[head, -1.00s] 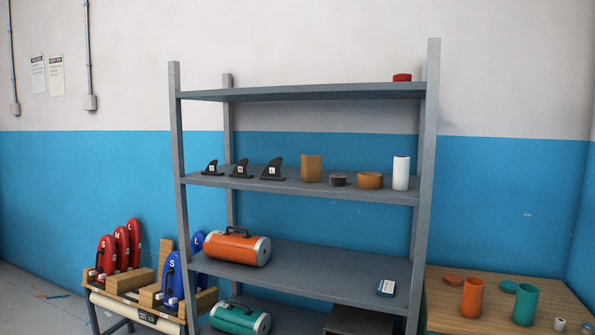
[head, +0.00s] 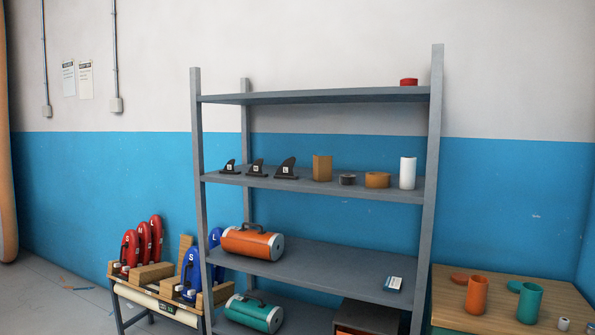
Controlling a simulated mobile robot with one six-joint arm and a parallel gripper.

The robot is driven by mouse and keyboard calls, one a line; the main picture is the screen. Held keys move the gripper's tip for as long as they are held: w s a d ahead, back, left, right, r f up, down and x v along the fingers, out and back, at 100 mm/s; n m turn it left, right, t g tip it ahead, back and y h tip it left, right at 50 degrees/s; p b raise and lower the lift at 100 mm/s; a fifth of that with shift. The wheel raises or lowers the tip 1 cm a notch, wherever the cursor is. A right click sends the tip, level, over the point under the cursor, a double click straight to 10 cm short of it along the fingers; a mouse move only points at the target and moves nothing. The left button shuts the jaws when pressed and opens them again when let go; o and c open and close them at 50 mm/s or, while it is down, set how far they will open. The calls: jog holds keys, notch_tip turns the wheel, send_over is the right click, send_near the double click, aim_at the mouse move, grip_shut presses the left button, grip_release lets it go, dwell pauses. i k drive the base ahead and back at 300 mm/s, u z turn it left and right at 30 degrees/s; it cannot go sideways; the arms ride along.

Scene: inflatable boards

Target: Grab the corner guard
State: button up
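A tan, upright, block-like piece (head: 322,168) stands on the second shelf from the top of the grey shelf unit (head: 330,187). It looks most like the corner guard, but I cannot tell for sure from here. It stands between a black fin (head: 286,168) on its left and a dark roll (head: 347,179) on its right, apart from both. My gripper is not in view.
The same shelf also holds two more fins, an orange-brown roll (head: 377,180) and a white cylinder (head: 407,173). Lower shelves hold an orange cylinder (head: 252,242) and a teal one (head: 254,313). A rack (head: 165,303) stands left, a wooden table (head: 505,300) right.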

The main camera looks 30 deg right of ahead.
aim_at(322, 165)
jog(key=z, duration=1.15)
jog(key=k, duration=0.1)
jog(key=u, duration=2.3)
jog(key=i, duration=1.2)
jog(key=z, duration=3)
jog(key=i, duration=0.1)
jog(key=u, duration=1.35)
